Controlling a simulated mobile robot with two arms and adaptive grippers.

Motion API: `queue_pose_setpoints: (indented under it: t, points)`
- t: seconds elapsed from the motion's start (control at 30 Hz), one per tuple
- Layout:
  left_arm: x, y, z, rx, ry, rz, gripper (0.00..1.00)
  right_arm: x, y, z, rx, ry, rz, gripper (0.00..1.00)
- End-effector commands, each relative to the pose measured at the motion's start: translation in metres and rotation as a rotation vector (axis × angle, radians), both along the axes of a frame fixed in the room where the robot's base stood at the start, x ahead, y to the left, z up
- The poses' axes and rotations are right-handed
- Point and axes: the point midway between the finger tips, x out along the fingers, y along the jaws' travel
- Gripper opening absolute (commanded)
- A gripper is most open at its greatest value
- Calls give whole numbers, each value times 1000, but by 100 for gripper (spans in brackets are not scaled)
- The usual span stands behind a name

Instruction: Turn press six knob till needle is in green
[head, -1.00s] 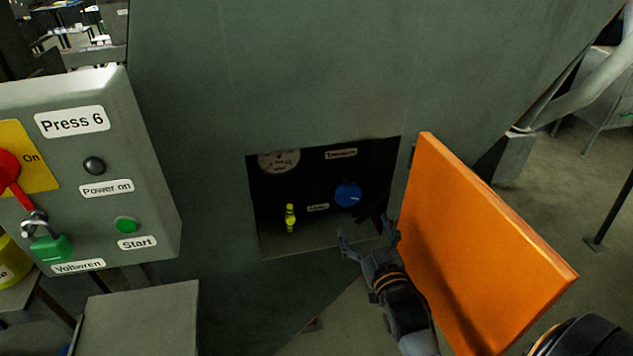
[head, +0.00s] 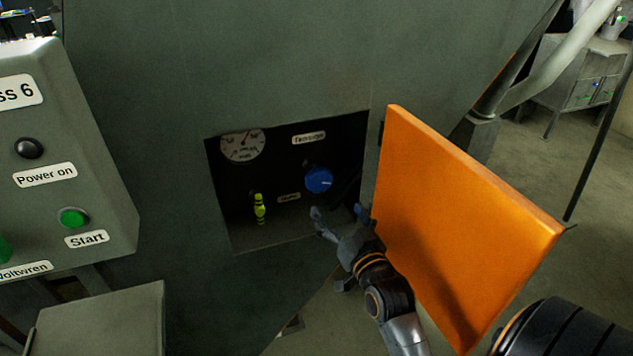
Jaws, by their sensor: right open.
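The blue knob (head: 319,180) sits inside a dark recess in the press housing, below a white label. A round white gauge (head: 243,146) is at the recess's upper left, its top edge cut by the opening. Its needle and any green zone are too small to read. A yellow-green handle (head: 260,208) stands at the lower left of the recess. My right gripper (head: 338,217) is open and empty, just below and right of the knob, apart from it in the picture. My left gripper is out of view.
An open orange door (head: 465,225) stands right of the recess, close beside my right arm. The grey Press 6 control box (head: 105,190) with a green Start button (head: 74,218) is at left. A grey box top (head: 100,325) lies below it.

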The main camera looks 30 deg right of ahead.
Motion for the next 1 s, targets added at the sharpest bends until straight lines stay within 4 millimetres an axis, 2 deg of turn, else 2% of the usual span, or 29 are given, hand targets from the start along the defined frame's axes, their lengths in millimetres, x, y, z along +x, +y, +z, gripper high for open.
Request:
queue_pose_setpoints:
  t: [0.3, 0.5, 0.7, 1.0]
  points:
    - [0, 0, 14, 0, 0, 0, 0, 67, -16, 4, -3, -1, 0, 87]
    - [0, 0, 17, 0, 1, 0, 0, 99, -24, 2, -3, 0, -1, 87]
    - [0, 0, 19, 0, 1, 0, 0, 114, -28, 2, -4, 0, -1, 87]
    - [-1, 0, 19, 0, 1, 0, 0, 116, -28, 1, -4, 0, -1, 87]
